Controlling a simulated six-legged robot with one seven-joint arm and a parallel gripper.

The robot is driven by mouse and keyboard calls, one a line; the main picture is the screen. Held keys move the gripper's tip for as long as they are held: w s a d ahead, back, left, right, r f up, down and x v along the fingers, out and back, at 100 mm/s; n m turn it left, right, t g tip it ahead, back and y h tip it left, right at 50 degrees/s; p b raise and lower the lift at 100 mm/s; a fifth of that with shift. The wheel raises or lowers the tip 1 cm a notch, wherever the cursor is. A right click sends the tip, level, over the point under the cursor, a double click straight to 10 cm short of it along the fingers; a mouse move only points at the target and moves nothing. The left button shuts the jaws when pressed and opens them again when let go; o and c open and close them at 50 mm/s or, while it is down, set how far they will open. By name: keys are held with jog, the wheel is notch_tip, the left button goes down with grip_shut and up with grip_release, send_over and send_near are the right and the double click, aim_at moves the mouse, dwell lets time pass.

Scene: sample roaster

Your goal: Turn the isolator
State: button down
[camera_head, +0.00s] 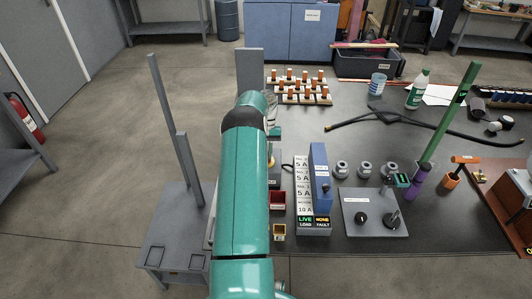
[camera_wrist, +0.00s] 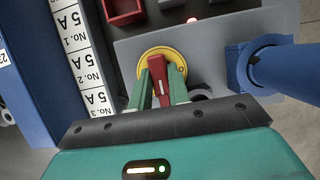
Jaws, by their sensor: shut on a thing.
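The isolator has a red handle (camera_wrist: 157,72) on a round yellow disc (camera_wrist: 147,59), set on a grey panel (camera_wrist: 210,50) in the wrist view. My gripper (camera_wrist: 163,88) is shut on the red handle, with one green finger on each side of it. The handle runs nearly up and down in the picture, leaning slightly. In the head view my teal arm covers most of the isolator and my gripper. Only a sliver of yellow shows beside the arm.
A label strip (camera_head: 304,188) marked 5 A stands right of my arm, with a lit LIVE sign (camera_head: 305,220) and a NONE fault sign (camera_head: 322,220). A blue upright block (camera_head: 320,175) adjoins it. In the wrist view a blue round part (camera_wrist: 262,62) is close on the right.

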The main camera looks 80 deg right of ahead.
jog(key=c, duration=1.3)
grip_release()
jog(key=shift+v, duration=6)
